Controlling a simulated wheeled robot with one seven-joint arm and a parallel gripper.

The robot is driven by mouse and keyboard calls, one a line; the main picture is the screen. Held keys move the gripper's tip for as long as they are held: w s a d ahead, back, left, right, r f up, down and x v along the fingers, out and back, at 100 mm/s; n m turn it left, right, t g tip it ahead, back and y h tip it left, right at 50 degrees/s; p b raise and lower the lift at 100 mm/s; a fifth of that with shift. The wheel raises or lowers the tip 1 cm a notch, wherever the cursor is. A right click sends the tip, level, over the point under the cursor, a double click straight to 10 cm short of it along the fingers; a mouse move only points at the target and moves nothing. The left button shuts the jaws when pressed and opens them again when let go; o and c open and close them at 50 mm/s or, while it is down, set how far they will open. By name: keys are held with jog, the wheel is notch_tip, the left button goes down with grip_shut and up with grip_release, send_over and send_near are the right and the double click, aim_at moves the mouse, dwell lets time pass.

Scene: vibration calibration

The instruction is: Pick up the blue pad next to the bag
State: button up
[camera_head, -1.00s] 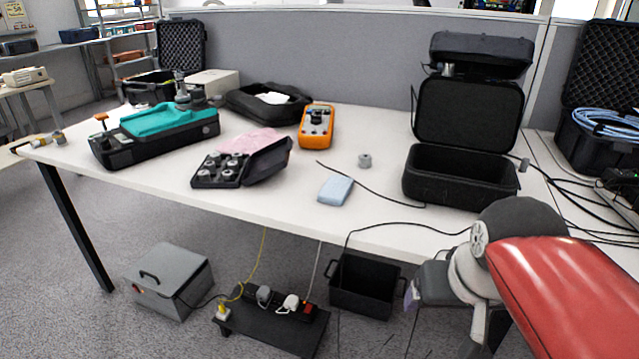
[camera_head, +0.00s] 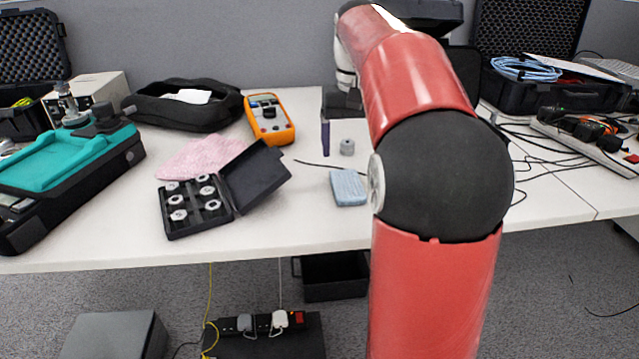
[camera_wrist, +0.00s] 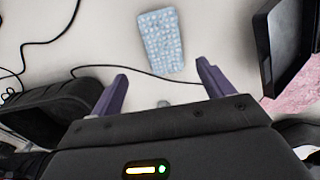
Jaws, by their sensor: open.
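The light blue pad (camera_head: 348,188) lies flat near the front edge of the white table, just left of my arm's elbow. In the wrist view the pad (camera_wrist: 160,40) shows a dimpled surface and lies beyond the fingertips. My gripper (camera_wrist: 163,70) is open and empty, its two purple fingers spread wide and pointing toward the pad without touching it. In the head view one purple finger (camera_head: 325,138) shows behind the pad; the rest is partly hidden by my arm. A black soft bag (camera_head: 150,110) lies at the back left.
A small grey cylinder (camera_head: 347,147) stands behind the pad, with a thin black cable nearby. Left are an open black weight box (camera_head: 205,226), a pink cloth (camera_head: 195,160) and an orange meter (camera_head: 268,118). A black case (camera_wrist: 50,106) shows at left in the wrist view.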

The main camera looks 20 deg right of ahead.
aim_at(347, 182)
jog(key=f, duration=0.5)
jog(key=f+b, duration=0.1)
jog(key=f, duration=0.1)
jog(key=shift+a+f, duration=0.35)
jog(key=c, duration=1.1)
